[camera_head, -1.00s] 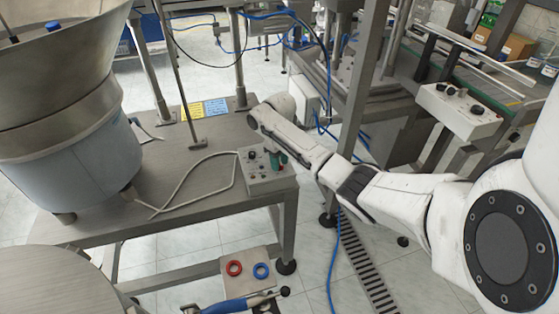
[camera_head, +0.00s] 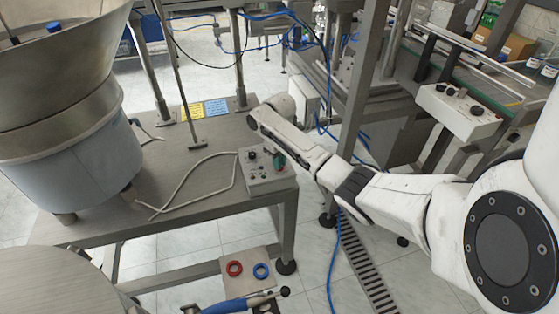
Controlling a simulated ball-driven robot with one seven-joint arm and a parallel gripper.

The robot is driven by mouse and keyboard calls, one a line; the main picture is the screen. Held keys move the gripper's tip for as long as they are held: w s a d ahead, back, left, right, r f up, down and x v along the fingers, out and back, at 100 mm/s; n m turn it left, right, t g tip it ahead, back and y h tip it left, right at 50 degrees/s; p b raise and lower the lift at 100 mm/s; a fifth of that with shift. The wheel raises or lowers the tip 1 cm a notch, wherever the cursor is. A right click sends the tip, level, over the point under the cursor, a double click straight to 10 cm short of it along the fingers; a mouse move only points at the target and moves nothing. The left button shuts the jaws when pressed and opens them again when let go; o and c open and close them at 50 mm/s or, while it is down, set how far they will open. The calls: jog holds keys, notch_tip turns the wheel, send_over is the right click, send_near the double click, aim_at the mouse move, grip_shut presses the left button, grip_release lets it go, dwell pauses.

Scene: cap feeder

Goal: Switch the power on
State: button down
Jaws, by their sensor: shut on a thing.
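A small grey control box (camera_head: 262,181) with knobs on its top face sits at the right front corner of the metal table. The gripper is shut on a small switch there. The arm and fingers hide most of the switch, so its position cannot be read. A dark knob (camera_head: 252,155) shows on the box, left of my gripper.
A large feeder bowl (camera_head: 60,150) stands on the left of the table (camera_head: 200,180). A pale cable (camera_head: 190,203) runs across the tabletop to the box. Another control box (camera_head: 458,110) is mounted by the conveyor at the right. My forearm passes close to a metal post (camera_head: 362,80).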

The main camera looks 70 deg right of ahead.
jog(key=m+p, duration=0.2)
jog(key=shift+a+r+m, duration=0.1)
jog(key=shift+r+m, duration=0.05)
jog(key=shift+m, duration=0.15)
jog(key=m+p, duration=0.1)
jog(key=m, duration=0.1)
jog(key=shift+m+p, duration=0.3)
jog(key=m+p, duration=0.1)
jog(key=m, duration=0.5)
jog(key=shift+p, duration=0.3)
jog(key=shift+m, duration=0.3)
jog(key=c, duration=1.2)
grip_release()
notch_tip(320, 180, up, 10)
jog(key=shift+r, duration=0.25)
